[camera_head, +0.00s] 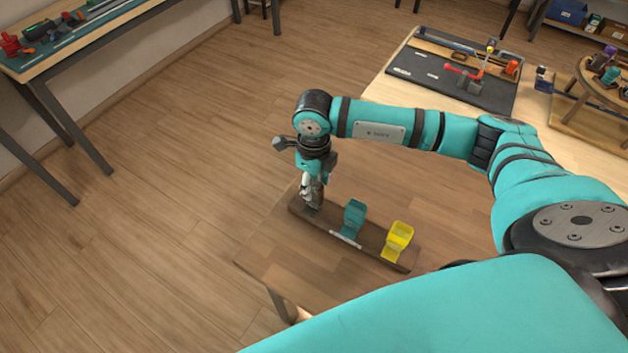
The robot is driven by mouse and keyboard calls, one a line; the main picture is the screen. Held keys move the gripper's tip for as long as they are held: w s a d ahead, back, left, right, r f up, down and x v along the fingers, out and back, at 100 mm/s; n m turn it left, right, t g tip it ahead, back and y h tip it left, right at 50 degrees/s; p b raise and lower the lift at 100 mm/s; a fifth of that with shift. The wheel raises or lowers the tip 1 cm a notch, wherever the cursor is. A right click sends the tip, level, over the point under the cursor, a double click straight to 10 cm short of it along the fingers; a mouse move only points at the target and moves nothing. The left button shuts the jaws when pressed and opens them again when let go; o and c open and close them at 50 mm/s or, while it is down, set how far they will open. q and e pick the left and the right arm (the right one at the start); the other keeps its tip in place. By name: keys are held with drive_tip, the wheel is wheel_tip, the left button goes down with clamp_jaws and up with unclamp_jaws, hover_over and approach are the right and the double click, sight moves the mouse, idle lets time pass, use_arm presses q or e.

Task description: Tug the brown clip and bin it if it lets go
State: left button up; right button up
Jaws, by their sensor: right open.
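My right gripper (312,192) points down over the left end of a dark wooden rail (377,250) on the table. It is open, and its fingers look small and dark against the rail. I cannot make out a brown clip; the gripper covers that end of the rail, so a clip there would be hidden. A teal clip (354,216) and a yellow clip (399,238) stand on the rail to the right of the gripper, apart from it. No bin can be told for sure. My left gripper is not in view.
A dark board (420,72) with red and orange parts lies at the table's back. A round wooden stand (597,88) with coloured pieces is at the right edge. A side bench (75,50) stands at the upper left. The table (272,250) is bare left of the rail.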

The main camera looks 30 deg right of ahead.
clamp_jaws()
drive_tip(key=c, duration=0.8)
unclamp_jaws()
clamp_jaws()
drive_tip(key=shift+w+r, duration=0.1)
drive_tip(key=shift+b, duration=0.3)
drive_tip(key=o, duration=0.8)
unclamp_jaws()
drive_tip(key=shift+f, duration=0.2)
